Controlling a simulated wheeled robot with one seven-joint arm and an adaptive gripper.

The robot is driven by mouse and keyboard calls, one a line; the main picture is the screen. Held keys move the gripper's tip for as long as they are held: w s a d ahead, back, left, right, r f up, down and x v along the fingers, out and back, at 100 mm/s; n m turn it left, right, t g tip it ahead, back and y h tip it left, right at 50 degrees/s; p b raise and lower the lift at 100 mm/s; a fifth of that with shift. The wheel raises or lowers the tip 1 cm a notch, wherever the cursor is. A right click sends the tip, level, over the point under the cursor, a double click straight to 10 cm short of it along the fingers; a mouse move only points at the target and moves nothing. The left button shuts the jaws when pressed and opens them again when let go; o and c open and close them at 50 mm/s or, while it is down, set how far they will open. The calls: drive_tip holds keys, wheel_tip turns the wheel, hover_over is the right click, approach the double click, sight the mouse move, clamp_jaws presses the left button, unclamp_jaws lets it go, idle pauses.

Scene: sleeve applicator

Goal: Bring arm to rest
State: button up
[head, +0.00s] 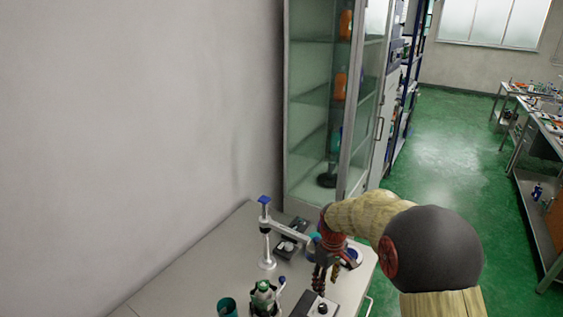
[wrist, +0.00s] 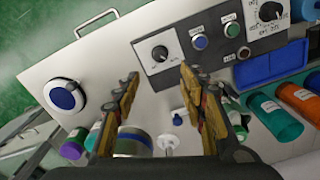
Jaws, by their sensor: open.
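My arm reaches in from the right in the head view, and my gripper (head: 322,275) hangs over the table near its right end. In the wrist view my gripper (wrist: 160,85) is open, its two fingers spread with nothing between them. A control panel (wrist: 262,62) with dials and buttons lies beyond the fingertips. A white device with a round blue knob (wrist: 62,98) is to the left in the wrist view. What lies directly under my palm is partly hidden.
The table (head: 205,272) holds a stand with a blue top (head: 264,200), a green bottle (head: 262,296) and a teal cup (head: 227,307). A glass cabinet (head: 310,120) stands behind it, a wall at left. The green floor (head: 440,150) at right is open.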

drive_tip(key=s+r+m+t, duration=0.2)
drive_tip(key=s+r+m, duration=0.1)
drive_tip(key=s+r, duration=0.8)
drive_tip(key=s+r+m+t+b, duration=0.1)
drive_tip(key=s+r+m+t, duration=0.2)
drive_tip(key=s+r, duration=0.8)
drive_tip(key=shift+s+m+t, duration=0.3)
drive_tip(key=shift+s+m, duration=0.1)
drive_tip(key=shift+s, duration=3.7)
